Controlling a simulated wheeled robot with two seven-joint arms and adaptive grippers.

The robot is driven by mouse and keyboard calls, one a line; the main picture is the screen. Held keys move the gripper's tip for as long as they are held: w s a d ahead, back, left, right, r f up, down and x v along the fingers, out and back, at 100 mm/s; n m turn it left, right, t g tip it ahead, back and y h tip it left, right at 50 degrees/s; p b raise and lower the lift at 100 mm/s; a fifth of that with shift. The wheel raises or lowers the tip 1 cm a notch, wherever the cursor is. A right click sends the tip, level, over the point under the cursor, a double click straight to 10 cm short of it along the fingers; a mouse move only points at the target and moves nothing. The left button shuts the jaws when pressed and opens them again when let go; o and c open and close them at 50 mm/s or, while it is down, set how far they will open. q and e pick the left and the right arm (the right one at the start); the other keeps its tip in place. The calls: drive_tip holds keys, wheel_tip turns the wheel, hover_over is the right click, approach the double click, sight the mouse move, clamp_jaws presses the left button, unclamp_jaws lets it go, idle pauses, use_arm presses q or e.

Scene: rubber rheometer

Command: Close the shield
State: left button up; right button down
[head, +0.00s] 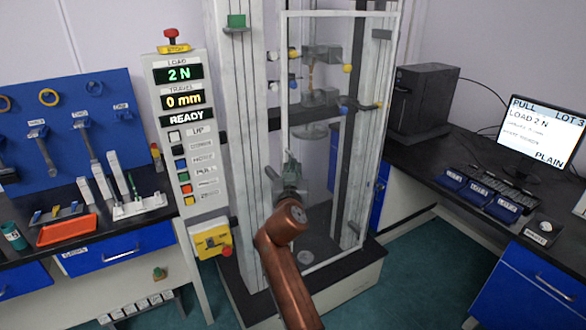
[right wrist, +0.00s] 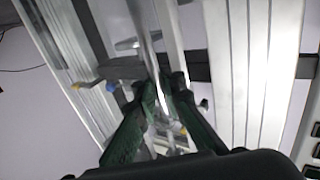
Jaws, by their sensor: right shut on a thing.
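The shield (head: 343,13) is a clear panel in a pale frame on the front of the tall test machine. Its left frame bar stands just right of the machine's thick left column (head: 236,130). I cannot tell whether any gap is left there. My right gripper (head: 287,172) is at this left bar, about mid-height, shut on the shield's edge or handle; the exact grip is partly hidden by the gripper. In the right wrist view, the green fingers (right wrist: 164,80) close around a narrow upright bar. My left gripper is not in view.
Clamps (head: 318,55) with yellow and blue knobs sit behind the panel. A control panel (head: 180,130) reading READY stands left, above a yellow box with a red button (head: 212,240). Benches with tools and a monitor (head: 543,130) flank the machine.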

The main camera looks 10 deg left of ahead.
drive_tip(key=shift+s+a+r, duration=0.1)
drive_tip(key=shift+a+r, duration=0.05)
drive_tip(key=shift+a, duration=0.1)
drive_tip(key=c, duration=2.2)
unclamp_jaws()
drive_tip(key=shift+a, duration=0.1)
drive_tip(key=shift+o, duration=0.6)
drive_tip(key=s+d, duration=0.1)
drive_tip(key=s, duration=1)
drive_tip(key=shift+s+d, duration=0.3)
drive_tip(key=shift+s, duration=0.1)
